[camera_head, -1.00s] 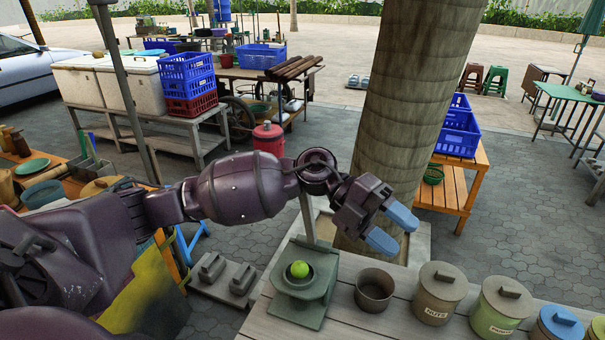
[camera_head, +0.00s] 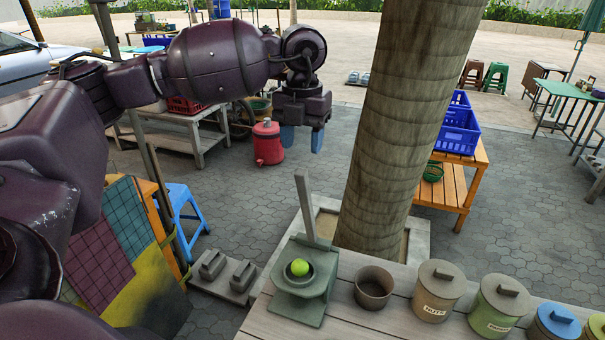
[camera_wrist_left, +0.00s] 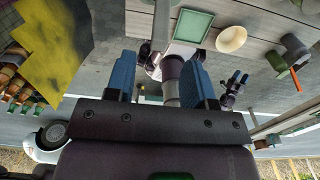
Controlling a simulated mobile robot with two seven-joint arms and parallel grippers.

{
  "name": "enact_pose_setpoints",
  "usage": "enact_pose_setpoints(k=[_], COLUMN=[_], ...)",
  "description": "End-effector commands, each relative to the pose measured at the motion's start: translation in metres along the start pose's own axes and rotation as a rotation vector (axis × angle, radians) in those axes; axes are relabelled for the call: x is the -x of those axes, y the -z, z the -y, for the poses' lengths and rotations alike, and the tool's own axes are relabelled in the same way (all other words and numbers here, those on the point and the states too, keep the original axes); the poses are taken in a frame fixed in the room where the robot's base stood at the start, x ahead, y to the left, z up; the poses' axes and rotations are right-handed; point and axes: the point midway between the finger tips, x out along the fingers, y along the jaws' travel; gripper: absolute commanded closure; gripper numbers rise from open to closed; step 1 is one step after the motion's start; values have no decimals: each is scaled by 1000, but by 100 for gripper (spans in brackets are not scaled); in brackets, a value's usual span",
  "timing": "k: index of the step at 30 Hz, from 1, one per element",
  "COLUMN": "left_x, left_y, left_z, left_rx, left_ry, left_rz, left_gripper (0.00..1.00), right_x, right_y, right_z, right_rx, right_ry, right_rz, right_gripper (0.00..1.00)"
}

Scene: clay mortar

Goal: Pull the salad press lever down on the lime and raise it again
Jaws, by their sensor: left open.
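The grey-green salad press (camera_head: 298,310) stands at the left end of the wooden bench. The bright green lime (camera_head: 299,267) sits in its round cup. The press lever (camera_head: 305,208) stands nearly upright at the back of the press, with its top clear. My left gripper (camera_head: 302,140) is open and empty, blue fingers pointing down. In the head view it appears above the lever's top and apart from it. In the left wrist view, nothing is between the blue fingers (camera_wrist_left: 160,82) at their tips that I can identify as the lever. My right gripper does not show.
A dark open pot (camera_head: 373,287) and several lidded canisters, including a brown one (camera_head: 437,290), line the bench right of the press. A thick trunk (camera_head: 400,130) rises behind the bench. A red cooler (camera_head: 267,143) and blue stool (camera_head: 184,215) stand on the paving.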

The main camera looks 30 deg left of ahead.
Motion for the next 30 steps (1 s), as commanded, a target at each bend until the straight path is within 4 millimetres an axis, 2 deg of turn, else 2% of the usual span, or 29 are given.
enact_pose_setpoints(k=[9, 15, 27, 28, 30], left_x=[-54, -75, -82, -82, -82], left_y=[1, 1, 0, 0, 0], left_z=[1, 1, 1, 1, 1], left_rx=[-3, -2, -3, -3, -3], left_ry=[2, 3, 4, 4, 4], left_rz=[-5, -3, -1, -1, -1], left_gripper=[51, 51, 51, 53, 63], right_x=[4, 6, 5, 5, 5], right_y=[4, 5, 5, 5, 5], right_z=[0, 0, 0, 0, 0], right_rx=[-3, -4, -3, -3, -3], right_ry=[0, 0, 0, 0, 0], right_rz=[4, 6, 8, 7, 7], right_gripper=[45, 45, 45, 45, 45])
